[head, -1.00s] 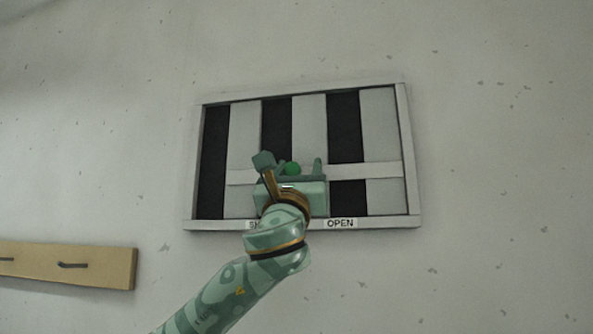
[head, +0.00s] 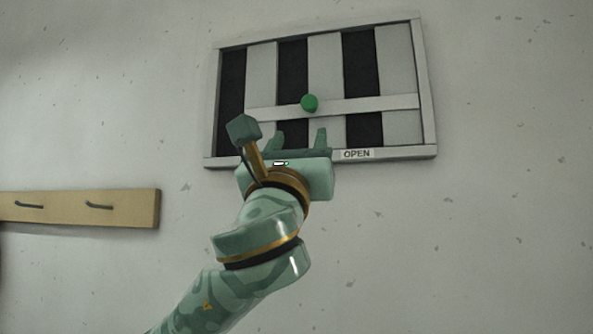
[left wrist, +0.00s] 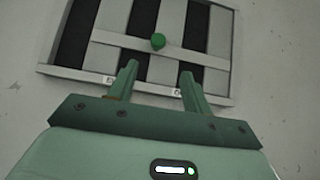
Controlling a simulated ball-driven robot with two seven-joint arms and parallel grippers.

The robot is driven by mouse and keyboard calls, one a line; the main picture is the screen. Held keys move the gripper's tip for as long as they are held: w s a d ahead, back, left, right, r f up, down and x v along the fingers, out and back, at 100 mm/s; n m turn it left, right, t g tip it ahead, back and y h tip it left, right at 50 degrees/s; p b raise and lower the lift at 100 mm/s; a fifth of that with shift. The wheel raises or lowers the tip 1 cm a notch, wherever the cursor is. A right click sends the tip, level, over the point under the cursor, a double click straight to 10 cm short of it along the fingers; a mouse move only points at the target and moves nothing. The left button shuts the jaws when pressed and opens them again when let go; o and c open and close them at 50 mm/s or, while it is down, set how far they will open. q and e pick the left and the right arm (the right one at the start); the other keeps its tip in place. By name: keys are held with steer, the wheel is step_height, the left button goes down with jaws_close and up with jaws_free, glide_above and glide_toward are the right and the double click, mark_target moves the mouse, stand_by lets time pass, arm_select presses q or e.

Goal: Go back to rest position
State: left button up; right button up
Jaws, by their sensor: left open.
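My left gripper (head: 299,140) is open and empty, with its two fingers apart in front of the lower edge of a wall vent. It also shows in the left wrist view (left wrist: 158,82), fingers pointing at the vent. The vent (head: 428,95) has a light frame with dark gaps and pale slats. A pale horizontal bar (head: 380,105) crosses it and carries a green knob (head: 309,103). The knob is above the fingertips in the head view and apart from them. A label reading OPEN (head: 357,154) is on the lower frame. My right gripper does not show.
A wooden rail (head: 130,208) with dark hooks is on the wall at the left. The pale speckled wall (head: 510,200) right of the vent is bare and clear.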

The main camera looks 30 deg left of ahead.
arm_select(q)
steer(key=shift+s+d+f, duration=0.1)
steer(key=shift+s+f, duration=0.4)
steer(key=shift+f, duration=0.05)
